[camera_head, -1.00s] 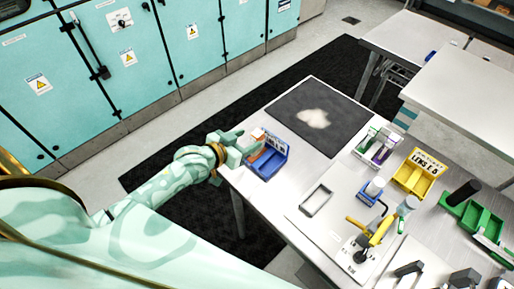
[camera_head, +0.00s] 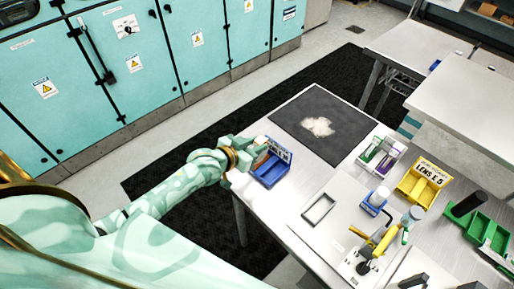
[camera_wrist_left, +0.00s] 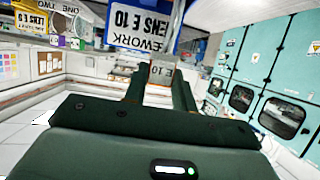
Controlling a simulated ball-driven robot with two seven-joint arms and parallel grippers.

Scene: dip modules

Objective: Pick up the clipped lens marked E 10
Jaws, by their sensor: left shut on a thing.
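My left gripper (camera_head: 251,149) is shut on the clipped lens marked E 10. The lens shows in the left wrist view (camera_wrist_left: 161,73) as a small pale piece between the two fingertips, its E 10 mark upside down. In the head view it is too small to make out clearly. The gripper is at the left side of an open blue bin (camera_head: 274,172) on the table's left edge. In the left wrist view that bin's label (camera_wrist_left: 137,27) reads REWORK LENS E 10, upside down. My right gripper is not in view.
A dark mat (camera_head: 296,112) with a pale patch lies behind the bin. A yellow bin (camera_head: 421,184) labelled LENS E 5, a tray of coloured pieces (camera_head: 382,154), green bins (camera_head: 477,222) and a yellow-handled fixture (camera_head: 372,246) stand to the right. A grey frame (camera_head: 318,208) lies nearer.

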